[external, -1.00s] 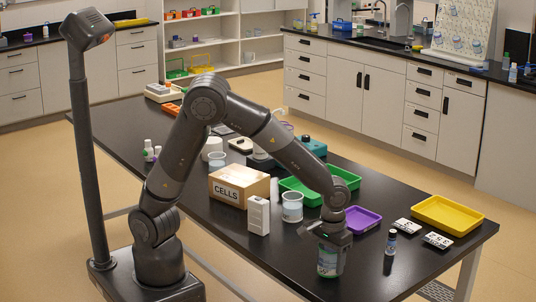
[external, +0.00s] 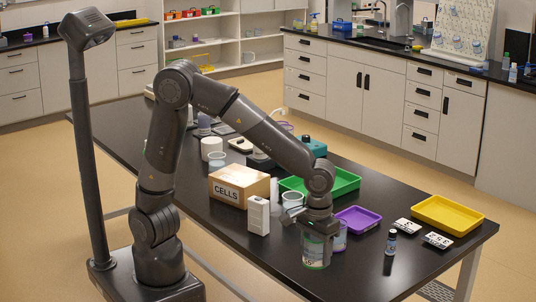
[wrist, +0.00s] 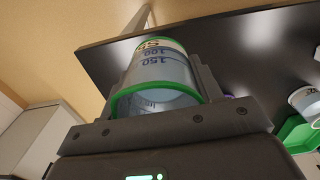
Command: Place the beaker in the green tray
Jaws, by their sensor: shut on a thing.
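My gripper (external: 317,228) is shut on a clear beaker with a green rim (external: 315,251), near the front edge of the black table. In the wrist view the beaker (wrist: 160,78) sits between the two fingers, its green rim towards the camera and blue marks "100" and "150" showing. The green tray (external: 346,181) lies behind my gripper, further back on the table; my forearm hides part of it. A corner of the tray shows at the right of the wrist view (wrist: 294,133).
Another clear vessel (external: 340,239) stands just right of the held beaker, and one (external: 291,199) stands left of my wrist.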

